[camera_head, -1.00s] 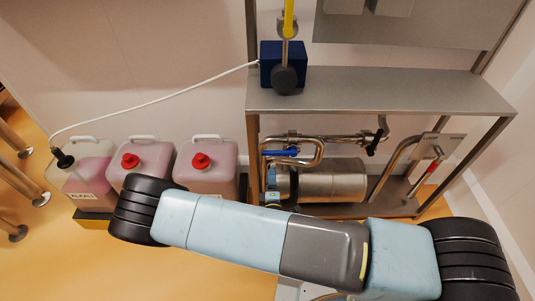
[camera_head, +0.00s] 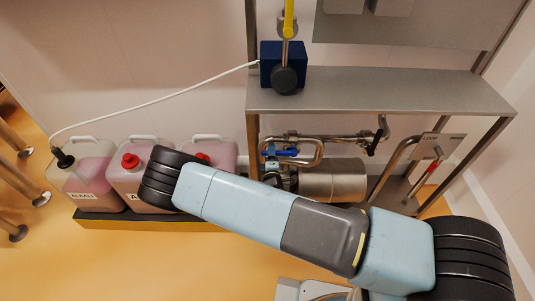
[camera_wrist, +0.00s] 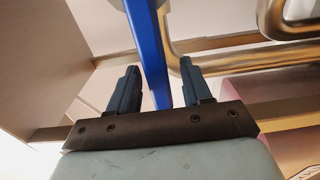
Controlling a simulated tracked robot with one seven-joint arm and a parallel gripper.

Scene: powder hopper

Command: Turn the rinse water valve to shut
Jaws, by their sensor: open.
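A valve with a blue lever handle (camera_head: 288,152) sits on the steel pipework under the shelf in the head view. I take it for the rinse water valve, but no label on it is readable. In the wrist view the blue lever (camera_wrist: 148,50) runs down between the two dark fingers of my gripper (camera_wrist: 157,85). The fingers are apart, with a visible gap on each side of the lever, so it is not clamped. In the head view my arm covers much of the area below the valve, and my gripper is hard to make out there.
A steel cylinder (camera_head: 335,180) lies below the pipes (camera_head: 340,137). A black-handled valve (camera_head: 373,146) and a red-handled lever (camera_head: 427,172) are to the right. Steel shelf (camera_head: 380,92) lies above. Several jerrycans (camera_head: 90,180) stand left on a dark tray.

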